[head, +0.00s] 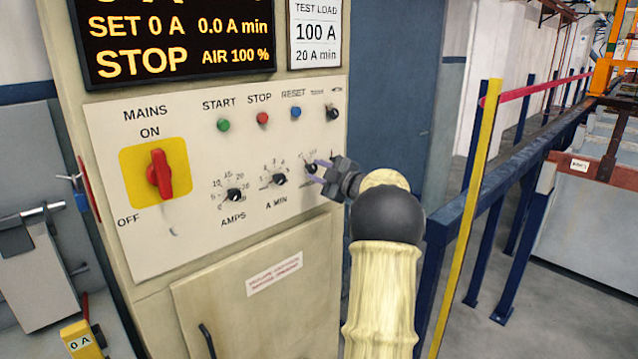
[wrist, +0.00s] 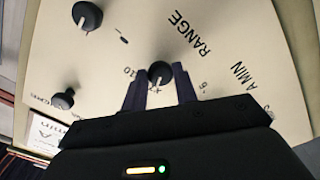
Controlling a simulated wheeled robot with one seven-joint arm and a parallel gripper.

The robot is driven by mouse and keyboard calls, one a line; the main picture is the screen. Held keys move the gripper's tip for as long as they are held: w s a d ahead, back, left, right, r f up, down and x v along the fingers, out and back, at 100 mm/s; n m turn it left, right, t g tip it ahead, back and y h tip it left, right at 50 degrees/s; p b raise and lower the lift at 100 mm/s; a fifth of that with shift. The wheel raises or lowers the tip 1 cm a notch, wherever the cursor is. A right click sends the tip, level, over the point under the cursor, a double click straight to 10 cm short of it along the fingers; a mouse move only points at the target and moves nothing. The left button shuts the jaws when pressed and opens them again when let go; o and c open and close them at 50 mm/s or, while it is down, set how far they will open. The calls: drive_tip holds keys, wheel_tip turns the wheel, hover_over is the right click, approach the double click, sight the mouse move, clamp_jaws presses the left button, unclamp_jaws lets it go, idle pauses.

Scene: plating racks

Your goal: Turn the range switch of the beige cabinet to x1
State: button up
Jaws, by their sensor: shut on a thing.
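The beige cabinet (head: 150,288) stands at the left in the head view, with a white control panel (head: 190,240) on its front. The range switch (head: 311,168) is a small black knob at the right of the lower knob row. My gripper (head: 322,172) reaches it from the right. In the wrist view the range switch (wrist: 160,73) lies between the fingers of my gripper (wrist: 158,76), which is shut on it. The RANGE lettering and a 10 mark show beside it. A light pointer line shows on the knob, but which mark it meets is unclear.
The AMPS knob (head: 234,195) and A MIN knob (head: 279,179) sit left of the range switch. A red mains switch (head: 160,174) is further left. Small buttons and another black knob (head: 332,112) are above. A yellow post (head: 470,215) and blue rail stand at the right.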

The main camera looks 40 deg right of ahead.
drive_tip(key=shift+n+b, duration=0.35)
drive_tip(key=shift+n, duration=0.25)
drive_tip(key=o, duration=1)
drive_tip(key=shift+c, duration=0.2)
